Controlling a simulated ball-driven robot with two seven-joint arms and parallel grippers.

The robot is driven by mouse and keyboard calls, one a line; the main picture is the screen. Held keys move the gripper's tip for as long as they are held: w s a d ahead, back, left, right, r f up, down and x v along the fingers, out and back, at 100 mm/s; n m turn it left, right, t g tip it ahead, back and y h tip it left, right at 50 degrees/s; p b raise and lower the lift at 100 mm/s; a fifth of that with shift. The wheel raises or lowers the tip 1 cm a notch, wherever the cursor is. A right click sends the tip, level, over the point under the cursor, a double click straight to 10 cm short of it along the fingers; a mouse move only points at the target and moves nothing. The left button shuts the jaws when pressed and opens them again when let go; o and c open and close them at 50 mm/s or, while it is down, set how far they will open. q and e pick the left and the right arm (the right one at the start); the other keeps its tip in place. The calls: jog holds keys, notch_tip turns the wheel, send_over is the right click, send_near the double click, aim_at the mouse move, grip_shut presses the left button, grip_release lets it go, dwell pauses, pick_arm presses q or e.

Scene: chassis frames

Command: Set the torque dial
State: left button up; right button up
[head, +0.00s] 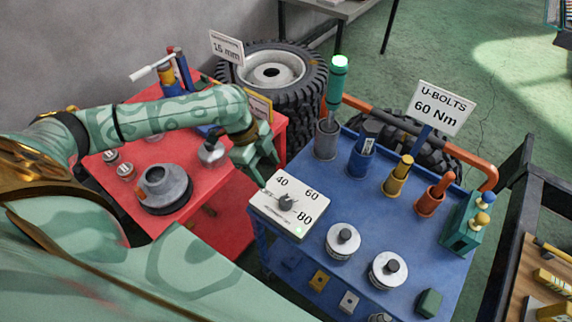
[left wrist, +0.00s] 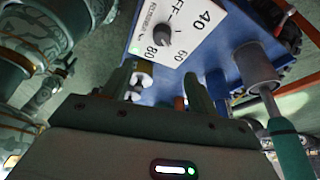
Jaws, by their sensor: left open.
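The torque dial (head: 286,201) is a dark grey knob on a white panel (head: 267,207) marked 40, 60 and 80, at the near left corner of the blue cart. It also shows in the left wrist view as a dark knob (left wrist: 163,38) on the same panel. I cannot tell clearly which mark its pointer faces. A white sign (head: 442,107) reads "U-BOLTS 60 Nm". My left gripper (head: 262,178) is open and empty, just beyond the panel's back left edge and apart from the knob. Its fingers also show in the left wrist view (left wrist: 158,88). My right gripper is out of view.
The blue cart (head: 317,188) carries several sockets and coloured tools, plus two round silver pieces (head: 343,241) near the panel. A lit green-topped tool (head: 337,85) stands at its back. The red cart (head: 227,188) is at the left. Tyres (head: 283,72) stand behind.

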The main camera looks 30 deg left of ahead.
aim_at(284, 200)
pick_arm(q)
jog(key=shift+h, duration=0.3)
jog(key=b+x, duration=0.1)
jog(key=x, duration=0.3)
jog(key=a+b+x, duration=0.1)
jog(key=x, duration=0.4)
jog(key=b+x, duration=0.2)
jog(key=x, duration=0.2)
jog(key=shift+w+a+f, duration=0.1)
jog(key=shift+w+f, duration=0.05)
jog(key=shift+f, duration=0.5)
jog(key=c, duration=1)
